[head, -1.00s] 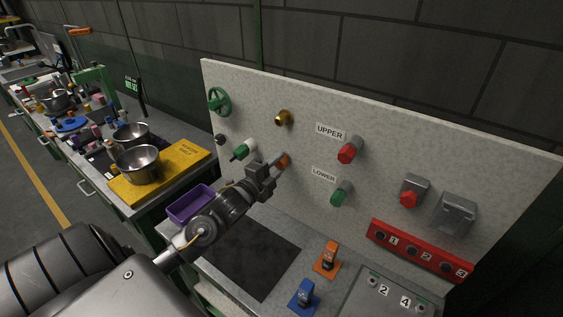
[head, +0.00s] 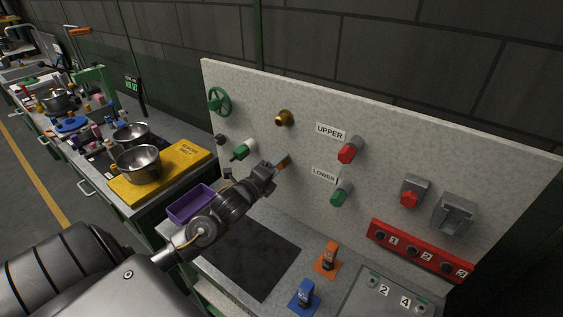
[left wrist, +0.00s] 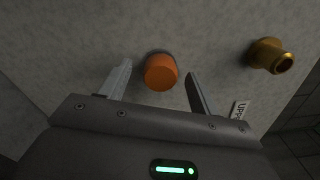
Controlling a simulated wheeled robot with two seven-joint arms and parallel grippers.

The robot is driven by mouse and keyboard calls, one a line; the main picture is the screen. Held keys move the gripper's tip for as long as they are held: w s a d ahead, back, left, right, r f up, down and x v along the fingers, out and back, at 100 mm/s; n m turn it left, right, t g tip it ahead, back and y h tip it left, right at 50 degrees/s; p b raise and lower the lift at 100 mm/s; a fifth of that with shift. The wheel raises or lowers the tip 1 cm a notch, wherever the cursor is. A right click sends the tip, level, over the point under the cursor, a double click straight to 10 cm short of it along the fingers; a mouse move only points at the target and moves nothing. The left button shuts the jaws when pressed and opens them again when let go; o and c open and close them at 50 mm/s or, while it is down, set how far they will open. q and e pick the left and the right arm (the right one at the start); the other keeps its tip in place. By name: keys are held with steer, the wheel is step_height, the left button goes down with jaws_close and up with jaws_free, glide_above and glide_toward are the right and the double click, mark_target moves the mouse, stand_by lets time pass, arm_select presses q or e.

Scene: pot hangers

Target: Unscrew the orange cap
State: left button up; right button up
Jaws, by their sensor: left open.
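The orange cap (left wrist: 160,72) sticks out from the speckled panel. It lies between the two spread fingers of my left gripper in the left wrist view, with a gap on each side. In the head view my left gripper (head: 278,164) is at the panel, and its fingers hide most of the cap. The left gripper is open and holds nothing. My right gripper is not in view.
A brass fitting (head: 284,117) sits above the cap on the panel (head: 378,140). A green-tipped knob (head: 240,152) is to the left, and red (head: 348,153) and green (head: 339,196) knobs are to the right. A purple tray (head: 190,206) stands below left.

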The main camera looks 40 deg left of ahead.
arm_select(q)
steer(key=m, duration=1.8)
steer(key=c, duration=1.2)
steer(key=n, duration=1)
steer(key=shift+s, duration=0.2)
